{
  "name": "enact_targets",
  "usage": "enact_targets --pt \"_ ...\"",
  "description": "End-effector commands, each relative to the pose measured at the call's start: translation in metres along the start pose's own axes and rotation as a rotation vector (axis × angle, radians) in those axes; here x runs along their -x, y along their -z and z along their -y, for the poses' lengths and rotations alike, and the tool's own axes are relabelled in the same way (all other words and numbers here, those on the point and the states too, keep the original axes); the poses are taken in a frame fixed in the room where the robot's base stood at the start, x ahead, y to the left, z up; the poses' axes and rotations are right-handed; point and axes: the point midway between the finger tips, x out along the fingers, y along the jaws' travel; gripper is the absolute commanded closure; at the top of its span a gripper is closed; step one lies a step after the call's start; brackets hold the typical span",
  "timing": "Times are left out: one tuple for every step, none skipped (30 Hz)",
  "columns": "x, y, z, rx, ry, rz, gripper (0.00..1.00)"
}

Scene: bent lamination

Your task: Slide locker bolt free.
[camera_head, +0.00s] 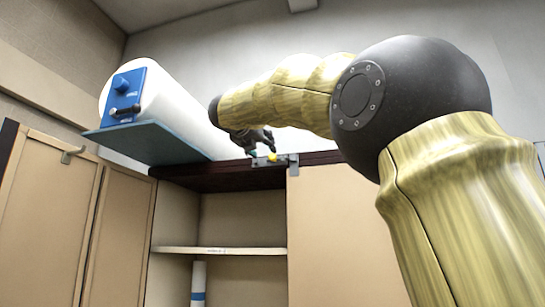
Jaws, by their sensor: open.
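The locker bolt (272,157) is a small piece with a yellow part, mounted on a grey metal fitting (292,168) at the top edge of the locker (228,178). My gripper (257,149) is open and close to the bolt, just to its left and above. I cannot tell whether its fingers touch the bolt. My arm covers the area to the right of the fitting. The locker is open on its left side, with a shelf (220,250) inside. A tan panel (340,235) covers its right side.
A large white cylinder with a blue panel (124,92) lies on a blue-green board (150,142) on top, left of my gripper. Tan doors (45,220) with a hook-like handle (72,154) stand at the left.

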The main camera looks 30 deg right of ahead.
Motion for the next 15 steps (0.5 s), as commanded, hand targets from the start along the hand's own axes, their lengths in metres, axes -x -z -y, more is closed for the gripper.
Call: enact_targets --pt "-0.006 -0.001 0.000 0.001 0.001 -0.002 0.54" --pt "-0.009 -0.001 0.000 0.002 0.001 -0.002 0.54" --pt "-0.015 -0.002 0.000 0.002 0.002 -0.002 0.54" --pt "-0.019 -0.002 0.000 0.002 0.002 -0.002 0.54" --pt "-0.024 -0.003 0.000 0.003 0.002 -0.001 0.54" --pt "-0.030 -0.003 0.000 0.003 0.002 -0.001 0.54" --pt "-0.035 -0.003 0.000 0.004 0.002 -0.001 0.54" --pt "-0.040 -0.003 0.000 0.003 0.002 -0.001 0.54" --pt "-0.047 -0.003 0.000 0.003 0.002 0.000 0.54" --pt "-0.052 -0.003 0.000 0.003 0.002 0.000 0.54" --pt "-0.057 -0.003 0.000 0.003 0.002 -0.001 0.54" --pt "-0.063 -0.002 0.000 0.004 0.002 -0.002 0.54" --pt "-0.068 -0.002 0.000 0.004 0.002 -0.001 0.54" --pt "-0.072 -0.003 0.000 0.004 0.002 0.000 0.54" --pt "-0.077 -0.003 0.000 0.004 0.002 0.000 0.54"
